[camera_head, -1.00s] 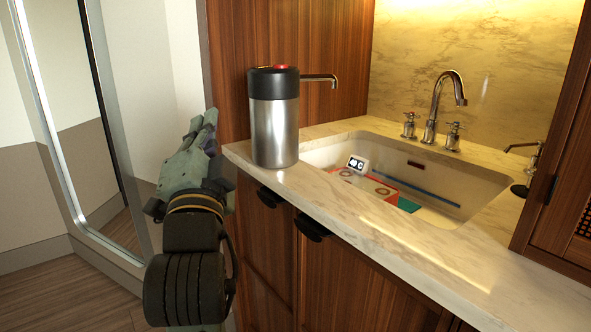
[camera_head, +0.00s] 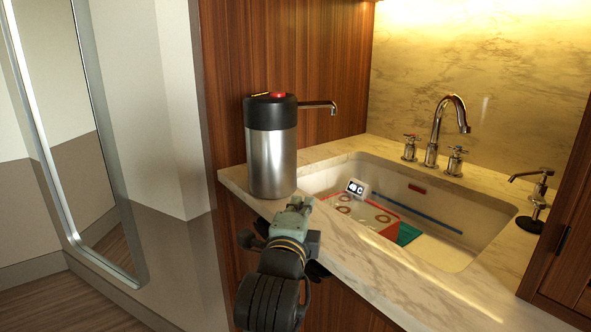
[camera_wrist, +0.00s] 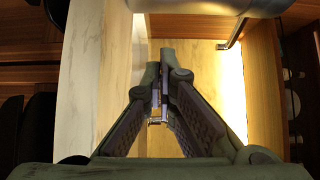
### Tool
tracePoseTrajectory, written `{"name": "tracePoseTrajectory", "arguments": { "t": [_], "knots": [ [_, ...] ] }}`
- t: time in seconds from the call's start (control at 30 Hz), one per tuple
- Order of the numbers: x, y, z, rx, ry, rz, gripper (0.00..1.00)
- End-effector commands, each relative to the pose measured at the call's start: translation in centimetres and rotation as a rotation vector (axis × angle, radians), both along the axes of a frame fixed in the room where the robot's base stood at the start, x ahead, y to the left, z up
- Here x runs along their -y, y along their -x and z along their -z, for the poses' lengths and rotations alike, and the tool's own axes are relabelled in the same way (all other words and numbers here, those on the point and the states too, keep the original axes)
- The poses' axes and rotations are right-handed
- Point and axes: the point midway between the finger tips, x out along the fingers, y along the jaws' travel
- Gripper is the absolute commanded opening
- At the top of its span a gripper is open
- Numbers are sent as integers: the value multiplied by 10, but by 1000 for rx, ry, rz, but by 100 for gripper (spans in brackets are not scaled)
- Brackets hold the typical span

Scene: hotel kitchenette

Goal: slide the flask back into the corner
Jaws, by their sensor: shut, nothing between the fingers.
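The flask (camera_head: 271,165) is an upright steel cylinder with a black top, a red button and a thin spout pointing right. It stands on the left end of the marble counter (camera_head: 350,232), near the front edge and left of the sink. My gripper (camera_head: 300,204) is shut and empty, in front of the flask's lower right side; I cannot tell whether it touches. In the wrist view the closed fingers (camera_wrist: 164,62) point ahead, and part of the flask's steel body (camera_wrist: 205,6) shows along the top edge.
The sink (camera_head: 455,250) holds a red-and-white box (camera_head: 362,218), a small white device (camera_head: 357,187) and a blue stick (camera_head: 435,216). A tap (camera_head: 435,130) stands behind it. A wood panel (camera_head: 290,55) rises behind the flask. Bare counter lies between flask and panel.

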Motion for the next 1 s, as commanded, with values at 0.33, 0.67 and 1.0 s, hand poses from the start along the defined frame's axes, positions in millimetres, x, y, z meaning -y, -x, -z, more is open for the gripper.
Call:
{"name": "tracePoseTrajectory", "arguments": {
  "t": [0.33, 0.67, 1.0],
  "knots": [
    [14, -61, -1, -2, 0, 0, 0],
    [-8, -91, 1, -1, 1, -2, 0],
    [-9, -92, 1, 1, 0, -1, 0]
  ]
}}
